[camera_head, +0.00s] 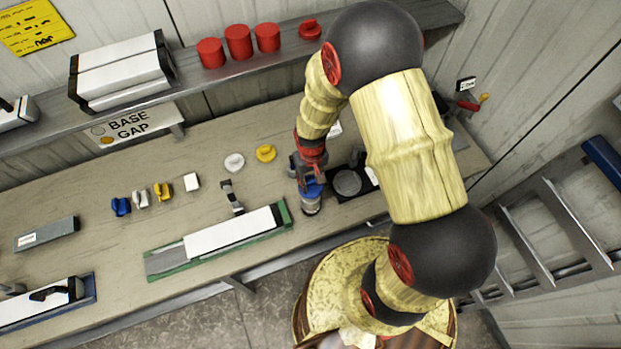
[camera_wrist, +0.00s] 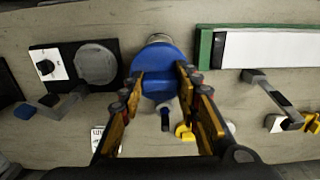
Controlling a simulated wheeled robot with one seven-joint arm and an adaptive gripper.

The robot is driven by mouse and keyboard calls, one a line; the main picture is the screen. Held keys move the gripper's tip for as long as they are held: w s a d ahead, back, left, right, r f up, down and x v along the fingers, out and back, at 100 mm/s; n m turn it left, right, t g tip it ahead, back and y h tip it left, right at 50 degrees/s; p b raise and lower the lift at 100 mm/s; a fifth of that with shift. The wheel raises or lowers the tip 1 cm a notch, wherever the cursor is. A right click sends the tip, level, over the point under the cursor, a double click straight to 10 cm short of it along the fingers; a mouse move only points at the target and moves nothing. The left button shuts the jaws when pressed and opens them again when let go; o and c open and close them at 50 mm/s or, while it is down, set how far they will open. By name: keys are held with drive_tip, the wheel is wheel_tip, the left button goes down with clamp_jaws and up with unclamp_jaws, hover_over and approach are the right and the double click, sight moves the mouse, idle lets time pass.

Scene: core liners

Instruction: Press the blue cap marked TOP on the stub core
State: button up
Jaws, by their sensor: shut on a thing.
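The blue cap (camera_wrist: 158,72) is between the two fingers of my gripper (camera_wrist: 160,88) in the wrist view, and the fingers are shut on it. The stub core (camera_wrist: 158,38) shows as a pale grey end just beyond the cap. In the head view the blue cap (camera_head: 311,188) sits at the top of the grey stub core (camera_head: 311,205), which stands upright on the bench. My gripper (camera_head: 309,176) is right above it. I cannot read the TOP marking, and I cannot tell how far the cap is down on the core.
A black scale with a round plate (camera_head: 347,182) stands close on the right. A green tray (camera_head: 160,263) with a white core lies left. White (camera_head: 234,162) and yellow (camera_head: 265,153) caps lie behind. A shelf with red cylinders (camera_head: 238,42) runs above the bench.

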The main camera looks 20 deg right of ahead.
sight(311, 188)
drive_tip(key=shift+f+b, duration=1.6)
drive_tip(key=shift+f, duration=0.85)
drive_tip(key=shift+f+b, duration=1.1)
drive_tip(key=shift+f, duration=0.05)
idle(0.3)
drive_tip(key=o, duration=1.1)
drive_tip(key=shift+o, duration=1)
drive_tip(key=shift+o, duration=1.4)
drive_tip(key=shift+r, duration=0.15)
drive_tip(key=shift+r+p, duration=2.2)
drive_tip(key=shift+r, duration=1.2)
